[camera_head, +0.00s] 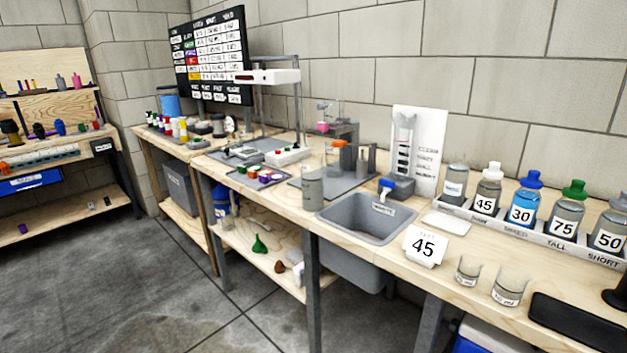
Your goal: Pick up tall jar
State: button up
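A tall, clear grey jar (312,187) stands upright on the wooden bench, just left of the sink. A grey rack at the right holds several bottles; one rack label reads TALL, below the green-capped bottle (567,212) marked 75. Beside it are a blue-capped bottle (524,201) marked 30, a white-capped bottle (488,190) marked 45, and a bottle (608,228) marked 50 at the right edge. I cannot tell which of these the name tall jar means. My gripper is not in the picture.
Two small glass beakers (510,287) and a black tray (581,326) stand near the front edge. Open concrete floor (160,285) lies at the lower left.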

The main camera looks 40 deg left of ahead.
aim_at(311, 165)
jog(key=i+u, duration=0.1)
jog(key=u, duration=0.3)
jog(key=i+j+u, duration=0.1)
jog(key=u, duration=0.7)
jog(key=i+l, duration=0.05)
